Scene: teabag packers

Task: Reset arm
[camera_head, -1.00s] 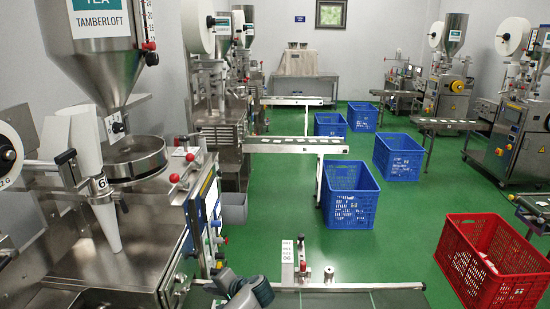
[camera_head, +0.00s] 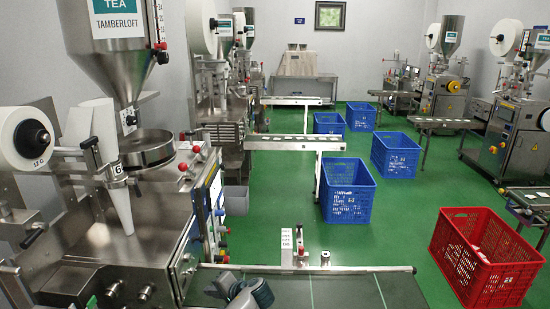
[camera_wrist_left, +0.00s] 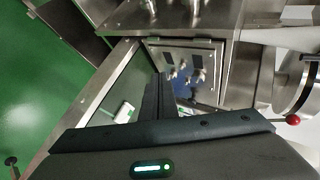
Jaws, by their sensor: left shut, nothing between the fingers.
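My left gripper (camera_head: 243,292) shows as a grey, rounded shape at the bottom edge of the head view, over the left part of the dark conveyor belt (camera_head: 330,291). In the left wrist view, its dark fingers (camera_wrist_left: 157,100) lie together, shut and empty. They point toward the steel machine body and its control panel (camera_wrist_left: 188,70). A small white packet (camera_wrist_left: 124,111) lies on the belt, left of the fingers in that view. My right gripper is in neither view.
The tea packing machine (camera_head: 130,245) with its hopper stands close on the left. A small white-labelled fixture (camera_head: 292,246) rises at the belt's far edge. A red crate (camera_head: 483,258) and a blue crate (camera_head: 347,193) stand on the open green floor.

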